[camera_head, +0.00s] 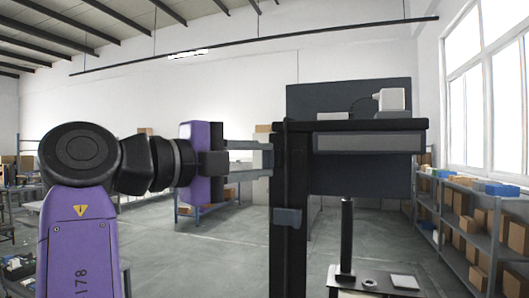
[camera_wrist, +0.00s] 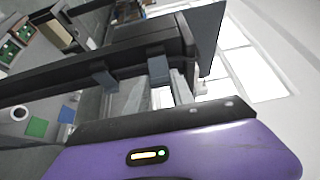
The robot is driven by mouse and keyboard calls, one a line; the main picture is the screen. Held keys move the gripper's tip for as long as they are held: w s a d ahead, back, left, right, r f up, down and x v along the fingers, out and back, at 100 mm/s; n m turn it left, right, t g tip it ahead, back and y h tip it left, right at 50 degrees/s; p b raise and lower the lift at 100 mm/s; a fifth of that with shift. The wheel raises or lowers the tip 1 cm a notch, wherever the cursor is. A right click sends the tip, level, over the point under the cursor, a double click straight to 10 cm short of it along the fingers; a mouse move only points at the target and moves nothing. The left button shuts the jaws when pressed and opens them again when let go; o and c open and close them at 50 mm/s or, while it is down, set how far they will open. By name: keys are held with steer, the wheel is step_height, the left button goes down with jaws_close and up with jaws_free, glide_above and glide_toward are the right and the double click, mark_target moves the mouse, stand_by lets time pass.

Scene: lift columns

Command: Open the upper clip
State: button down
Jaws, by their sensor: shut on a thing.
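A black upright lift column (camera_head: 290,255) stands right of my arm and carries a dark tabletop. My gripper (camera_head: 263,159) reaches right to the column's upper part, just below tabletop height. Its fingers are closed on the upper clip, which they mostly hide in the head view. In the wrist view the upper clip (camera_wrist: 158,68) is a small grey block on the dark column, at the tips of my gripper (camera_wrist: 170,80). The lower clip (camera_head: 288,218) is a grey block further down the column, apart from my gripper; it also shows in the wrist view (camera_wrist: 103,75).
The tabletop (camera_head: 365,125) holds a white device (camera_head: 391,99) and a dark panel stands behind it. A low surface (camera_head: 375,283) is below. Shelves with boxes (camera_head: 480,225) line the right wall. The floor between arm and column is clear.

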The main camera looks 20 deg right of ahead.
steer(key=shift+w+a+m+g+h+p, duration=0.25)
steer(key=shift+m+g+p, duration=0.2)
steer(key=shift+g, duration=0.25)
steer(key=shift+w+a+m+g+h+p, duration=0.15)
steer(key=shift+w+m+g+h+p, duration=0.2)
steer(key=shift+g, duration=0.35)
steer(key=shift+s, duration=0.1)
steer(key=c, duration=1.1)
jaws_free()
steer(key=shift+f, duration=0.1)
steer(key=shift+a, duration=0.1)
steer(key=b+v, duration=0.2)
steer(key=v, duration=0.5)
steer(key=shift+a, duration=0.3)
